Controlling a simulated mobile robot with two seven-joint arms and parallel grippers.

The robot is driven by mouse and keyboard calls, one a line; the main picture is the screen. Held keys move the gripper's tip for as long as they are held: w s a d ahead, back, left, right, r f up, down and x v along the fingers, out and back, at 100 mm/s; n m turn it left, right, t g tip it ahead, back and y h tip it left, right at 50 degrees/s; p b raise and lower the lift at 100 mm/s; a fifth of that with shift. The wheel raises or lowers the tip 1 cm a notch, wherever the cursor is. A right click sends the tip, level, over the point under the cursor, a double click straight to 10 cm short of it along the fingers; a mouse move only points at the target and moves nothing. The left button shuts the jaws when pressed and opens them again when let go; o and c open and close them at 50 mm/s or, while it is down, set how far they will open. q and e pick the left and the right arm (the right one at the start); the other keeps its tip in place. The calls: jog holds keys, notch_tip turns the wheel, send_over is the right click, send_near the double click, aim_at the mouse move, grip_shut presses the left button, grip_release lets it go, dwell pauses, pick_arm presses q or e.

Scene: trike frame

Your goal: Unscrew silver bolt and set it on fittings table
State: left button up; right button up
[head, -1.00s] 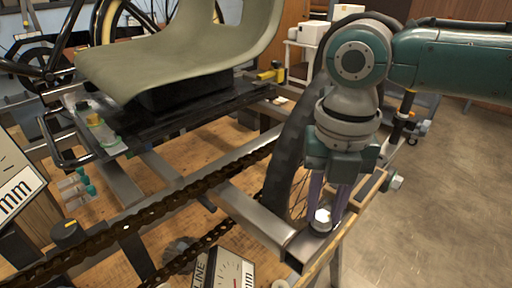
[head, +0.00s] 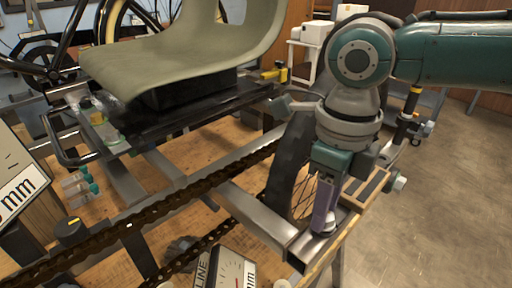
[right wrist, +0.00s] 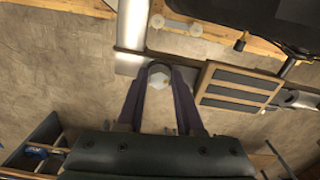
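The silver bolt (head: 329,224) sits at the near end of a grey metal frame tube (head: 262,216), mostly hidden by my finger in the head view. In the right wrist view the bolt (right wrist: 159,76) has a hexagonal head, and both purple fingertips meet its sides. My right gripper (head: 324,218) points down and is closed around the bolt head; it also shows in the right wrist view (right wrist: 159,80). I cannot tell how far the bolt is out of the tube. My left gripper is not in view. No surface is clearly recognisable as the fittings table.
A spoked black wheel (head: 287,160) stands close behind my right gripper. A dark chain (head: 150,212) runs diagonally left of it. A green seat (head: 185,58) is above the frame. A slotted block (head: 367,186) lies right of the fingers. Open floor (head: 450,190) is on the right.

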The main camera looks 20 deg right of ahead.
jog(key=shift+o, duration=0.4)
jog(key=m, duration=0.5)
jog(key=shift+d, duration=0.1)
jog(key=m, duration=0.7)
jog(key=shift+d, duration=0.1)
